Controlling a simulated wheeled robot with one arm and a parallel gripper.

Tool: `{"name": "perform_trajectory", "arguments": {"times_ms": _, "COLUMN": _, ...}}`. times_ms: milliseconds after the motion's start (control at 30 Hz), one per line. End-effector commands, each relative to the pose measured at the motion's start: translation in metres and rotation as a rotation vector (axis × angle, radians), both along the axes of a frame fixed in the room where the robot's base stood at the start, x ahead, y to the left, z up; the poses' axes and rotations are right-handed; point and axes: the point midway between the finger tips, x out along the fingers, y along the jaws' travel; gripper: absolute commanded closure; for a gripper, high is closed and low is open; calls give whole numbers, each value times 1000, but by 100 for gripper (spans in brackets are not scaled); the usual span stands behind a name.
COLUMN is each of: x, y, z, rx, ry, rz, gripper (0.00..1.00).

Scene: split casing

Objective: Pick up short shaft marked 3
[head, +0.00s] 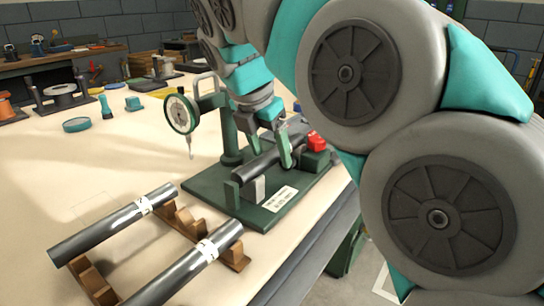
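My gripper (276,146) is over the green stand at the middle of the head view, fingers pointing down at a short dark shaft (258,165). One teal finger shows on the near side of this shaft; the far finger is mostly hidden, so I cannot tell whether they grip it. The shaft lies across supports on the stand, and no number shows on it. Two longer grey shafts lie on wooden V-blocks at the front left. The left one (108,226) has a white tag that looks like a 2. The right one (172,280) has a tag I cannot read surely.
A dial gauge (181,114) stands on the green base plate (206,190), left of my gripper. A red part (316,142) sits at the stand's right end. A teal round piece (76,125) and spools lie farther back. The table's left middle is clear.

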Motion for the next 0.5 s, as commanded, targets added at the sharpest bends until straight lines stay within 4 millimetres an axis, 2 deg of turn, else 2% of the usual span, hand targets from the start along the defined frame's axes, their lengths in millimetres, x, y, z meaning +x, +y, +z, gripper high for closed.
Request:
{"name": "perform_trajectory", "arguments": {"times_ms": 67, "x": 0, "y": 0, "z": 0, "rx": 0, "ry": 0, "rz": 0, "gripper": 37}}
{"name": "perform_trajectory", "arguments": {"times_ms": 500, "x": 0, "y": 0, "z": 0, "rx": -1, "ry": 1, "rz": 0, "gripper": 86}}
